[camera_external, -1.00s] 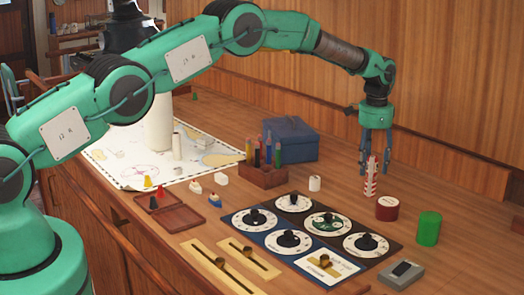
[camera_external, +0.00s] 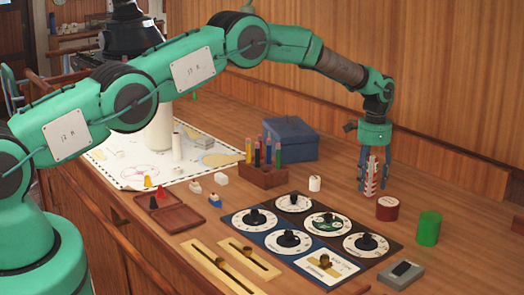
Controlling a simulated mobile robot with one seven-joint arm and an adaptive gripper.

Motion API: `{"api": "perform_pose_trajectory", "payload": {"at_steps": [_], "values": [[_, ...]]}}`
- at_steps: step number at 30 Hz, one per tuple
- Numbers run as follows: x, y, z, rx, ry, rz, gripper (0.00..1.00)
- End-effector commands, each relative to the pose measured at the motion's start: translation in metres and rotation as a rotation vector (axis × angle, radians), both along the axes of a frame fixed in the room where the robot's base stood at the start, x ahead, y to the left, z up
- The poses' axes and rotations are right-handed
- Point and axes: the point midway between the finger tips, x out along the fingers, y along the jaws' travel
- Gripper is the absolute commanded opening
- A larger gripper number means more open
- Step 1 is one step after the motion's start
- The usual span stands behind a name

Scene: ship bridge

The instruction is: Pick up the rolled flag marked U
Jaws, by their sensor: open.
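A red-and-white rolled flag (camera_external: 370,178) stands upright on the wooden counter, to the right of the dial panel's far edge. Its mark is too small to read. My gripper (camera_external: 372,186) points straight down over it, with its fingers around the roll, one on each side. The fingers are open and low, with their tips near the counter. The fingers and the roll overlap in this view, so I cannot tell whether they touch.
The dial panel (camera_external: 271,211), pen rack (camera_external: 264,179) and blue box (camera_external: 290,139) lie leftward.

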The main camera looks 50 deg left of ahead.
Motion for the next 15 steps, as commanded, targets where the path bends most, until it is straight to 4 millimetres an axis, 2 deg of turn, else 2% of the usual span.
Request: {"api": "perform_pose_trajectory", "payload": {"at_steps": [11, 15], "values": [[0.0000, 0.0000, 0.0001, 0.000, 0.000, 0.000, 0.51], [-0.0001, 0.0001, 0.0001, 0.000, 0.000, 0.000, 0.25]]}}
